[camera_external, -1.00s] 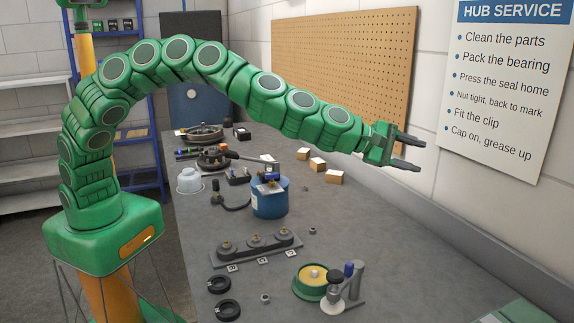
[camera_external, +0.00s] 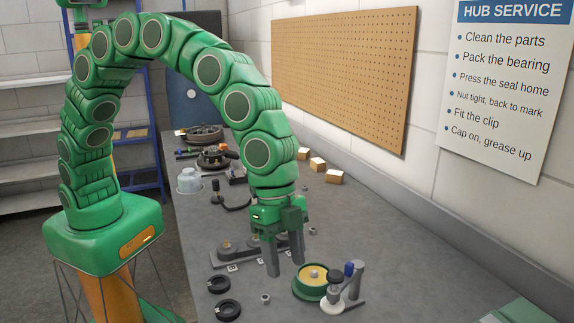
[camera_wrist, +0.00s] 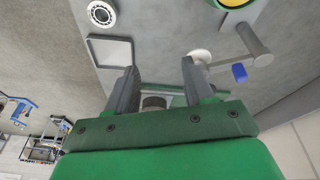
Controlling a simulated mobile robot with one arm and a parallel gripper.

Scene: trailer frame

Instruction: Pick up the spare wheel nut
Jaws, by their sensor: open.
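Two small grey nuts lie on the grey bench in the external view: one near the front (camera_external: 265,299), beside the black rings, and one farther back (camera_external: 312,231), right of my gripper. I cannot tell by looks which is the spare. My gripper (camera_external: 285,262) points down, open, with its fingers in front of the dark rack. The front nut is nearer the camera than the fingers, and apart from them. In the wrist view my two fingers (camera_wrist: 159,88) are spread; a dark round thing (camera_wrist: 153,101) shows between them, and I cannot identify a nut there.
Right of my gripper stand a green-and-yellow round hub (camera_external: 312,280) and a metal post (camera_external: 357,279) with a blue-tipped handle. Two black rings (camera_external: 228,310) lie at the front left. The dark rack (camera_external: 236,250) is partly hidden. Small boxes (camera_external: 334,177) sit farther back.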

